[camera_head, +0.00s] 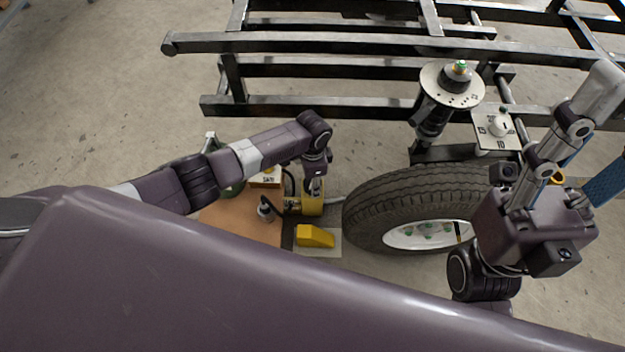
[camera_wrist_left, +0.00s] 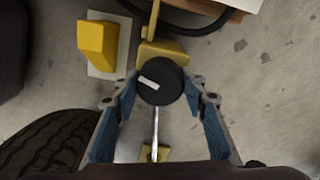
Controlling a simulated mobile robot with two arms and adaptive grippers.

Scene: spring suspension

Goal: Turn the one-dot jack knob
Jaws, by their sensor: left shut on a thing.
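A round black knob (camera_wrist_left: 160,82) with a white bar mark on its top shows in the left wrist view, above the yellow jack (camera_wrist_left: 163,50). I cannot make out a dot on it. My left gripper (camera_wrist_left: 160,92) is shut on this knob, with a blue-padded finger on each side. In the head view my left gripper (camera_head: 315,190) reaches down over the yellow jack (camera_head: 308,205), beside the tyre, and hides the knob. My right gripper (camera_head: 600,140) is raised at the right, with its fingers spread and nothing between them.
A brown board (camera_head: 240,225) is at the left. A black frame (camera_head: 300,70) crosses the back, with a strut (camera_head: 435,115) and a dial plate (camera_head: 490,128).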

